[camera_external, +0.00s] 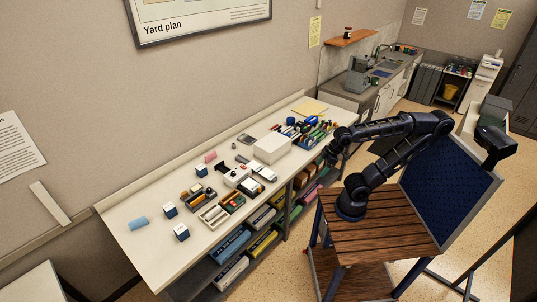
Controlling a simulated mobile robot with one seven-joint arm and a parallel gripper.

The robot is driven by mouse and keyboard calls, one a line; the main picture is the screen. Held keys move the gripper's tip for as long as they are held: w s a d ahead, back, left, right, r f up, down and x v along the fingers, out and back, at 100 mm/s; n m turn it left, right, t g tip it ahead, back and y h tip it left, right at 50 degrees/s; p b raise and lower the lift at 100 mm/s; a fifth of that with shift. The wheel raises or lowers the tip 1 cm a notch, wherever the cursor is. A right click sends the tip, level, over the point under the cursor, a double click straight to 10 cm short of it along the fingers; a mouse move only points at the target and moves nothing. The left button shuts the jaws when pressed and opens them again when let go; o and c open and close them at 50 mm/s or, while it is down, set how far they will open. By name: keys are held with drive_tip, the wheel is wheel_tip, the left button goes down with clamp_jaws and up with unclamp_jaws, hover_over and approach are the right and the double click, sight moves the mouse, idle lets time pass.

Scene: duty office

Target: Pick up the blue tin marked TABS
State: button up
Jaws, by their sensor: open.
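Several small blue-and-white items stand on the long cream counter (130,252). One blue-and-white block (170,210) is at the left part, another (182,233) is nearer the front edge, and a third (201,170) is further back. A light blue cylinder (138,223) lies at the far left. No TABS lettering is legible at this size, so I cannot tell which item is the marked tin. My gripper (331,157) hangs at the right end of the counter, near its front edge, open and well apart from these items.
A white box (271,149) stands mid-counter, with a cluttered group of blue and green items (306,130) behind it. Dark trays (198,196) and white devices (237,175) crowd the middle. Shelves with coloured binders (262,243) sit below. The left counter end is mostly clear.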

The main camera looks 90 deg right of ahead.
drive_tip(key=shift+o, duration=0.4)
drive_tip(key=w+a+r+n, duration=0.15)
drive_tip(key=w+r, duration=0.25)
drive_tip(key=w, duration=0.5)
drive_tip(key=w+a+r+n, duration=0.15)
drive_tip(key=w+r, duration=0.25)
drive_tip(key=w, duration=0.6)
drive_tip(key=n+g+y, duration=0.1)
drive_tip(key=n+y, duration=0.2)
drive_tip(key=n, duration=0.3)
hover_over(183, 226)
drive_tip(key=s+d, duration=0.2)
drive_tip(key=s, duration=0.1)
wheel_tip(183, 226, down, 25)
drive_tip(key=x, duration=0.5)
drive_tip(key=shift+w+a+f, duration=0.2)
drive_tip(key=shift+f, duration=0.1)
drive_tip(key=shift+x, duration=2.6)
drive_tip(key=shift+d, duration=0.2)
drive_tip(key=c, duration=1.1)
